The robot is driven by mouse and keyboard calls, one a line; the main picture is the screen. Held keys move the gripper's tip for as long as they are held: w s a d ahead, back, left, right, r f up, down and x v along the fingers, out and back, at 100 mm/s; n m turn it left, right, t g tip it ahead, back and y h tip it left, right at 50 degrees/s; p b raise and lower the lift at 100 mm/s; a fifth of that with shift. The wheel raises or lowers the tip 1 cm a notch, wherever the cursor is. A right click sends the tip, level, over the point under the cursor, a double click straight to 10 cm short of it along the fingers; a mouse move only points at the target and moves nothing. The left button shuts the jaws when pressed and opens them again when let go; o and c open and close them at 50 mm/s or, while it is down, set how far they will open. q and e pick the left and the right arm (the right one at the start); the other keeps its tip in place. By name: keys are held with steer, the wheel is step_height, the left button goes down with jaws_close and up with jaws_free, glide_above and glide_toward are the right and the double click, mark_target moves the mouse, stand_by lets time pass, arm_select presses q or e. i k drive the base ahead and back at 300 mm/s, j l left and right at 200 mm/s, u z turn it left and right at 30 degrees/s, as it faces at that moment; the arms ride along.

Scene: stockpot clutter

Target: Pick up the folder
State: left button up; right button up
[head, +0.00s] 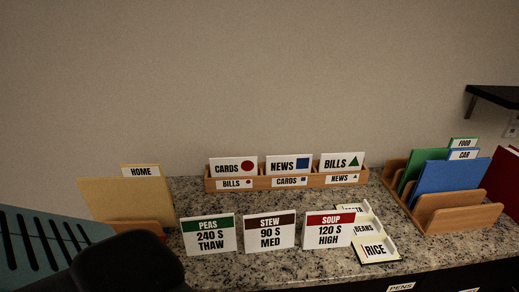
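A tan folder (125,206) with a white HOME tab (141,171) stands in a wooden holder (138,229) at the left of the counter. At the right, a wooden rack (455,216) holds a green folder (412,172) and a blue folder (445,182). The white FOOD tab (463,143) and CAR tab (462,155) rise behind them. A red folder (504,181) is cut off by the right edge. No gripper fingers show in the head view. The lower part of the tan folder is hidden by its holder and a dark shape.
A dark rounded shape (125,264) and a teal slotted panel (35,250) fill the lower left. PEAS (209,236), STEW (269,232) and SOUP (329,230) cards stand at the front. A wooden card tray (252,183) stands behind. A RICE card (377,249) lies in a white tray.

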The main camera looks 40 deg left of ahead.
mark_target(142, 192)
steer(key=u, duration=2.3)
